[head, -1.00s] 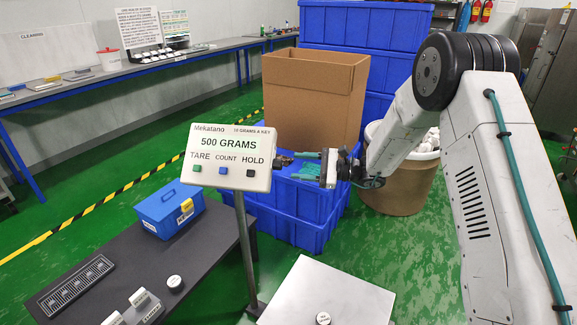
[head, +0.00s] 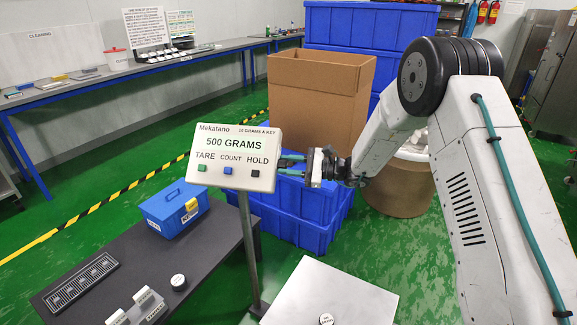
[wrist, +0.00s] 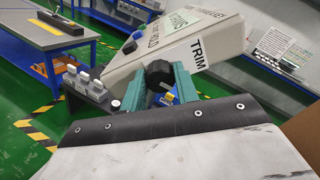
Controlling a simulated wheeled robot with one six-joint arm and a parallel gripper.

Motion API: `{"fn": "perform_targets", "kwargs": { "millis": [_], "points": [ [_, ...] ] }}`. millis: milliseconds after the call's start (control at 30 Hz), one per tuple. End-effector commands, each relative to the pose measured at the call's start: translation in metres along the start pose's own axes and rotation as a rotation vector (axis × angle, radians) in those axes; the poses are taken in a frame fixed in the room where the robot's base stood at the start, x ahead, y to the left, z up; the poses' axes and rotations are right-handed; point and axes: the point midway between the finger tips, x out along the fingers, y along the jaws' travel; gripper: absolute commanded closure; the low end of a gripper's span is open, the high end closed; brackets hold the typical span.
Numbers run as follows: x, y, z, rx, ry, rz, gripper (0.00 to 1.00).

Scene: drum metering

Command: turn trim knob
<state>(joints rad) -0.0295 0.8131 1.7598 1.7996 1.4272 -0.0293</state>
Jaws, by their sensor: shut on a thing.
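The scale display (head: 237,157) stands on a post and reads 500 GRAMS, with TARE, COUNT and HOLD keys on its face. In the wrist view, the black trim knob (wrist: 158,73) sticks out of the display's side (wrist: 140,60), beside a white TRIM label (wrist: 198,50). My gripper (wrist: 162,84) has its two teal fingers on either side of the knob and is shut on it. In the head view, my gripper (head: 290,164) reaches the display's right side from the right; the knob is hidden there.
A steel platform (head: 330,290) lies below the display. A dark bench (head: 110,255) at left holds a blue box (head: 172,207) and a small white-topped weight (head: 178,282). A cardboard box (head: 318,95) and blue crates (head: 300,210) stand behind my gripper.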

Motion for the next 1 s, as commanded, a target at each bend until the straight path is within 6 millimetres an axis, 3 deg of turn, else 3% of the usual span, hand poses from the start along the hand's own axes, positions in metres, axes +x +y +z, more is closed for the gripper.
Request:
{"fn": "perform_targets", "kwargs": {
  "millis": [367, 400, 433, 767, 1000],
  "points": [
    [0.000, 0.000, 0.000, 0.059, 0.000, 0.001, 0.92],
    [0.000, 0.000, 0.000, 0.059, 0.000, 0.001, 0.58],
    [0.000, 0.000, 0.000, 0.059, 0.000, 0.001, 0.50],
    [-0.003, 0.000, 0.000, 0.058, 0.000, 0.000, 0.49],
    [-0.037, -0.001, 0.000, 0.058, 0.001, -0.002, 0.49]
  ]
}}
